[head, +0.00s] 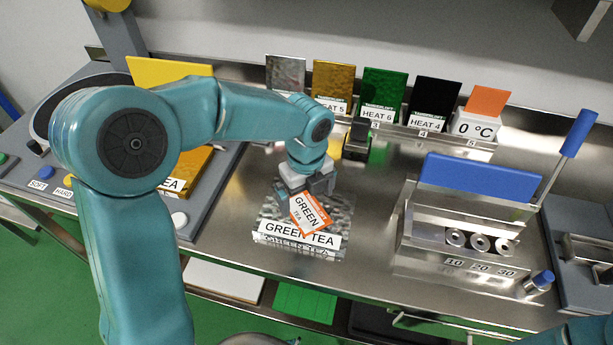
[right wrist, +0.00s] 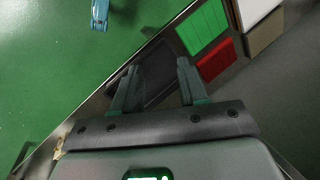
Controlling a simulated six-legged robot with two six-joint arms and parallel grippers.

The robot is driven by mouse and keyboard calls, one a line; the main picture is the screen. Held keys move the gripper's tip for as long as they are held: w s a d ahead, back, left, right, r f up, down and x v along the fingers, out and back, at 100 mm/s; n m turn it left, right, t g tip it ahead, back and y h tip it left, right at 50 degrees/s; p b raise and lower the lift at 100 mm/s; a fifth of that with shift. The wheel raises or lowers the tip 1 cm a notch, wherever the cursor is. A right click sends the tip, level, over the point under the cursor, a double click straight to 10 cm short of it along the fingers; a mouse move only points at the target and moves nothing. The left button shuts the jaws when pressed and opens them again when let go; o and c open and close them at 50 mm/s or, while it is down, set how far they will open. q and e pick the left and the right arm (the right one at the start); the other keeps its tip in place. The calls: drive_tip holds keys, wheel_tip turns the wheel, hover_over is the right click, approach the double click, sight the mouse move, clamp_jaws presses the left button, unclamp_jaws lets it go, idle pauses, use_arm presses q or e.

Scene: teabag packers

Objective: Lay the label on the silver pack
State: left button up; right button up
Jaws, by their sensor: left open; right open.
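The silver pack (head: 337,206) lies on the steel worktop in the head view, with a white GREEN TEA strip along its near side. The label (head: 309,214), white with an orange border and reading GREEN TEA, is turned at an angle over the middle of the pack. It appears to rest on it, but I cannot tell whether it lies fully flat. My left gripper (head: 303,192) is open, directly above the label's far end and partly hiding the pack. My right gripper (right wrist: 158,88) is open and empty in the right wrist view, away from the pack.
A rack of coloured cards (head: 383,95) stands along the back. A steel fixture with a blue plate (head: 478,175) and a blue-handled lever (head: 578,132) stands to the right. A yellow pack is partly hidden behind my left arm. Worktop between pack and fixture is clear.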

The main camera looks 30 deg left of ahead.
sight(307, 212)
use_arm(q)
wheel_tip(307, 212, up, 9)
drive_tip(key=shift+f, duration=0.1)
idle(0.4)
